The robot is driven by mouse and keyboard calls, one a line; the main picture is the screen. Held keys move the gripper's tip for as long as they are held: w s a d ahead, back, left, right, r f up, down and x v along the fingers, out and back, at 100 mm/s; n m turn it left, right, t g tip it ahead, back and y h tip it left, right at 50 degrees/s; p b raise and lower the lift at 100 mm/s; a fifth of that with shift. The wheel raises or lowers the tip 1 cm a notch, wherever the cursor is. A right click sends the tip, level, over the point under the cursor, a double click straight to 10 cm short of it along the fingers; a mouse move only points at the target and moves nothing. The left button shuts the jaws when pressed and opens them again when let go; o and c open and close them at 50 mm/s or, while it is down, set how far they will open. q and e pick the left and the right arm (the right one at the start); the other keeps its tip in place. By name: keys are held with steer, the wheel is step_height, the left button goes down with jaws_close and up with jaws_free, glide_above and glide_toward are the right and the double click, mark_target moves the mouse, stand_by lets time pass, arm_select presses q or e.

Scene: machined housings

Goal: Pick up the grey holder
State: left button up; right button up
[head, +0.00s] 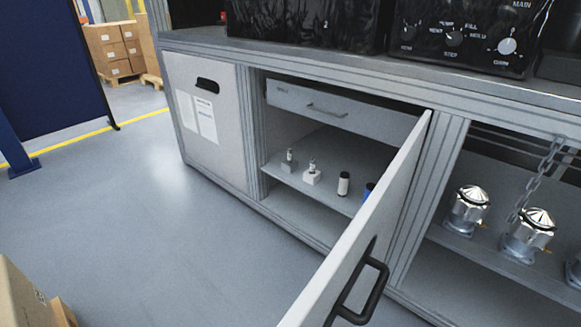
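On the shelf (325,187) inside the open cabinet stand several small items in a row. The leftmost is a small grey holder (289,166) with a square base and an upright piece on top. To its right is a similar white holder (312,177), also with an upright piece on it. Both look upright and stand apart from each other. Neither of my grippers is in view.
A dark cylinder with a light band (343,184) and a blue item (368,190), partly hidden by the open door (375,215), stand further right. A drawer (330,107) hangs above the shelf. Shiny metal housings (467,208) stand right.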

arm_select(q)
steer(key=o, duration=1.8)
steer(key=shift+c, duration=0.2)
